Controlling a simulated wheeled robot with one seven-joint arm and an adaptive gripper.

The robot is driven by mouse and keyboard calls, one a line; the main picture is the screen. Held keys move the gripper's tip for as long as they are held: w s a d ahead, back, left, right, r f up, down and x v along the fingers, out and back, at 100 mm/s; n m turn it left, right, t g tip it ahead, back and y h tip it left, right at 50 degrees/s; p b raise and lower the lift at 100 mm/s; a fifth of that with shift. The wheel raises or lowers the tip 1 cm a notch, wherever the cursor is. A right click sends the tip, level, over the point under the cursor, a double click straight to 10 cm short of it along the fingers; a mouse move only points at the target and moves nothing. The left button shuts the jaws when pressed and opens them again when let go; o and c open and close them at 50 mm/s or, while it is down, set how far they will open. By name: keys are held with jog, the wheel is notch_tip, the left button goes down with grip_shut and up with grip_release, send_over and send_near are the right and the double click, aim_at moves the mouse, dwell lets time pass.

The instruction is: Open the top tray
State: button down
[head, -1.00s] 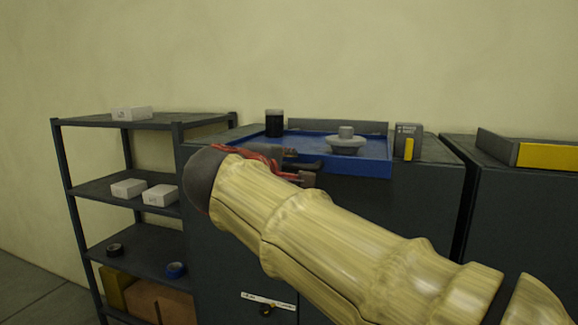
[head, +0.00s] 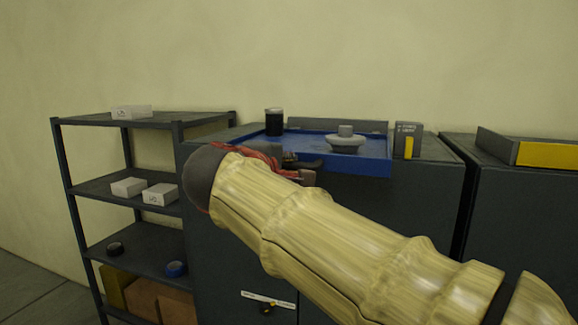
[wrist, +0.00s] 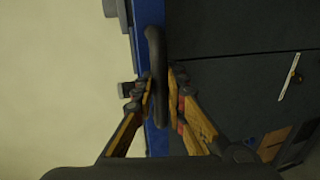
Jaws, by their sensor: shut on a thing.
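The blue top tray (head: 372,167) sits on the dark cabinet (head: 425,205) in the head view. Its front edge also shows as a blue strip in the wrist view (wrist: 157,140). A dark curved handle (wrist: 154,45) stands in front of this strip. My gripper (wrist: 160,88) is shut on the handle, with one finger on each side. In the head view my gripper (head: 298,165) is at the tray's front left, partly hidden by my arm.
A grey flanged part (head: 345,142) rests in the tray. A black jar (head: 274,122) stands at its back left. A grey box with a yellow patch (head: 408,140) stands right of the tray. A shelf (head: 125,190) with small boxes is at the left.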

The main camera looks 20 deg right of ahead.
dwell(0.3)
jog(key=shift+r+b+x, duration=0.25)
jog(key=shift+b+x, duration=0.05)
jog(key=shift+x, duration=1)
jog(key=c, duration=1.8)
grip_release()
jog(key=shift+c, duration=0.2)
jog(key=shift+s+a, duration=0.1)
jog(key=shift+s, duration=0.05)
jog(key=v, duration=1.1)
jog(key=shift+s+a, duration=0.25)
jog(key=shift+s, duration=0.1)
jog(key=shift+r, duration=0.1)
